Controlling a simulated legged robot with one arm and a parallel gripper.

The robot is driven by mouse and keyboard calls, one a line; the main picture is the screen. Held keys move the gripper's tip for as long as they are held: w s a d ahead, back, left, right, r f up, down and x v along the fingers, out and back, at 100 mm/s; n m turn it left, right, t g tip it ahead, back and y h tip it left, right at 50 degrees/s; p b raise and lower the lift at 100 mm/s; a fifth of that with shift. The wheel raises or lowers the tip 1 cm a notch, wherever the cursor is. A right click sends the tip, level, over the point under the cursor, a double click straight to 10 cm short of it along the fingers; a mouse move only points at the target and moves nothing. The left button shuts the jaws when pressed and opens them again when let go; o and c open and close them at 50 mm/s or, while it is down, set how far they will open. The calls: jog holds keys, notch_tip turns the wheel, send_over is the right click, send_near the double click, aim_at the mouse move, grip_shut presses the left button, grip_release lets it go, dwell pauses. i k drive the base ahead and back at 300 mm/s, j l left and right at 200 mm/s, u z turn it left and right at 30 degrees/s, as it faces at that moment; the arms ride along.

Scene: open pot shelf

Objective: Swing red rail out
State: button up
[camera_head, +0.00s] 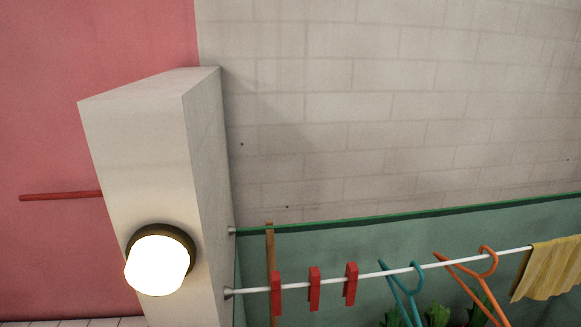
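A thin red rail (60,196) shows at the left of the head view. It runs nearly level in front of the pink wall, and its right end meets or passes behind the pale pillar (150,170). I cannot tell how it is mounted there. My gripper is not in view, and no part of my arm shows.
A lit round lamp (157,262) sits on the pillar's front face. Right of the pillar, a white rod (380,274) carries several red clips, teal and orange hangers (468,272) and a yellow cloth (552,268). A green-edged panel (340,245) stands behind.

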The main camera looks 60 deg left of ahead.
aim_at(91, 194)
jog(key=u, duration=3.1)
